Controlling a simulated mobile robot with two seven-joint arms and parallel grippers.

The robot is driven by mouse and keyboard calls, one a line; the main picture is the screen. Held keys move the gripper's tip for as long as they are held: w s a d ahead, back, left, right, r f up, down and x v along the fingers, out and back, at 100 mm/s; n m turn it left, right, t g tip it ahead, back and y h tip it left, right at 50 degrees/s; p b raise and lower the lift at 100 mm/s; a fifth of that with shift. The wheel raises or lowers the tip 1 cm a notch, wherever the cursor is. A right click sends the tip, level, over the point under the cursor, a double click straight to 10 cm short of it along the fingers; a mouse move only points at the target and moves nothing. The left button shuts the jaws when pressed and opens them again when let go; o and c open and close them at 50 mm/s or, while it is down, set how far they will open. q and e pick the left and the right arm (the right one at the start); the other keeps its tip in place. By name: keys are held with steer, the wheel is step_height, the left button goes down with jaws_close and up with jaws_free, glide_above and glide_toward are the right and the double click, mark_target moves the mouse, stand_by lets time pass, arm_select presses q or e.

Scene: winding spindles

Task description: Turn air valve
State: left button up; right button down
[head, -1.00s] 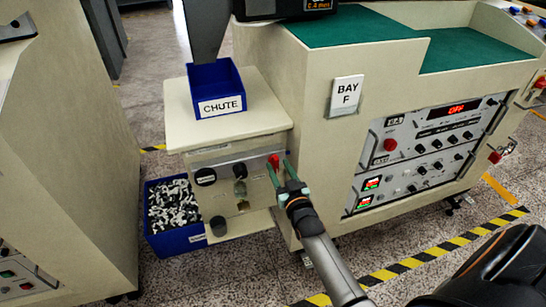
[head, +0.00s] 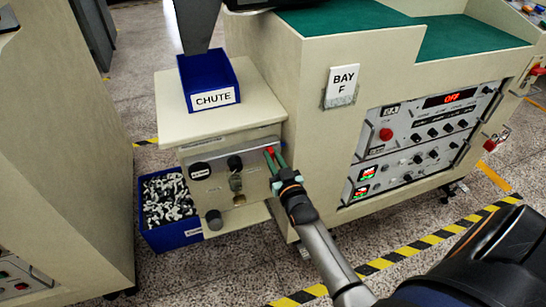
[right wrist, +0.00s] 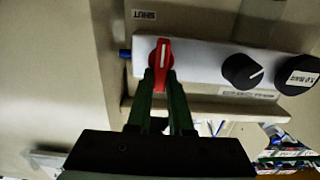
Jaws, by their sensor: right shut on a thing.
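The red air valve handle (right wrist: 162,54) sits on the light panel of the small cabinet. In the right wrist view it points down the picture, towards my gripper. A label reading SHUT (right wrist: 144,14), seen upside down, is near it. My right gripper (right wrist: 160,84) is shut on the handle, with one green finger on each side of its lower end. In the head view the right gripper (head: 274,158) reaches the panel's upper right corner and partly hides the red handle (head: 268,151). My left gripper is not in view.
Black knobs (head: 235,163) and a key-like fitting (head: 236,183) share the panel. A blue CHUTE bin (head: 209,83) stands on the cabinet top (head: 169,120). A blue bin of small parts (head: 174,237) is on the floor. The BAY F console (head: 313,160) stands close to the right.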

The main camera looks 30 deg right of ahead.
stand_by(0.5)
steer(key=shift+r+m, duration=0.1)
steer(key=shift+m, duration=0.2)
steer(key=shift+s+d+f+m, duration=0.1)
steer(key=shift+d+f+m, duration=0.15)
steer(key=shift+m, duration=2.6)
steer(key=shift+w+d+f+m, duration=0.1)
steer(key=shift+d+f+m, duration=0.2)
steer(key=shift+m, duration=2.6)
steer(key=shift+s+d+f+m, duration=0.1)
steer(key=shift+d+f+m, duration=0.15)
steer(key=shift+m, duration=2.6)
steer(key=c, duration=1.1)
jaws_free()
steer(key=shift+c, duration=0.2)
steer(key=o, duration=0.3)
